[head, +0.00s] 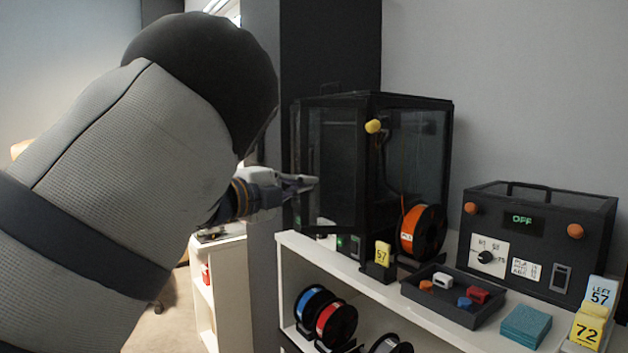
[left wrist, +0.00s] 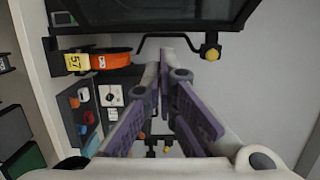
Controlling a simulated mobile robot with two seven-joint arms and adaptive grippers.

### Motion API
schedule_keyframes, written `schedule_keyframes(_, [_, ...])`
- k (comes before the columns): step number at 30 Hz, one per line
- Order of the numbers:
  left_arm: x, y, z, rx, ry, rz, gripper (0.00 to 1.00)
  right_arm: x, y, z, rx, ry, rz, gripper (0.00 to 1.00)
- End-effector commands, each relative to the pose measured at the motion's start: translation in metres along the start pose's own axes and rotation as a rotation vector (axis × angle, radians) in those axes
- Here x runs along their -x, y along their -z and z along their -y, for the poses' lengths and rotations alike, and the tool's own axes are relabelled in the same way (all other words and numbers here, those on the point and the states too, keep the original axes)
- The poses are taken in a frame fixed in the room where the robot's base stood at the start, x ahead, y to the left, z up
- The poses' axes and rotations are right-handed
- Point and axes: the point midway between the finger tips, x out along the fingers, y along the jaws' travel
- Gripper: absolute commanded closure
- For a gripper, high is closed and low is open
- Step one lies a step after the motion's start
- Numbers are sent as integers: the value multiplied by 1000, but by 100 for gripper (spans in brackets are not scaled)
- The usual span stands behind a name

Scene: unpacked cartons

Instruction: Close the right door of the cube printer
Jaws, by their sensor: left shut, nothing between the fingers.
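The cube printer (head: 330,150) is a black-framed box with dark see-through panels, standing on a white shelf unit. A yellow knob (head: 373,126) sits near the edge between its two visible panels. I cannot tell clearly how far the right door stands open. My left gripper (head: 314,182) is shut and empty in front of the printer's left panel, below and left of the knob. In the left wrist view the printer (left wrist: 150,14) is at the top, and the yellow knob (left wrist: 210,52) shows beyond the fingertips (left wrist: 166,55). My right gripper is not in view.
An orange spool (head: 424,232) and a yellow 57 tag (head: 383,253) stand before the printer. A tray (head: 450,307) of small coloured parts and a black control box (head: 590,240) reading OFF stand to the right.

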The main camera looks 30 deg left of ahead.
Motion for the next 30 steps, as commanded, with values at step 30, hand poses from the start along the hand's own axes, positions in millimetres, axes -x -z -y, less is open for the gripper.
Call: schedule_keyframes(30, [-78, -40, -4, 5, -4, 1, 100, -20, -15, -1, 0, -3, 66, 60])
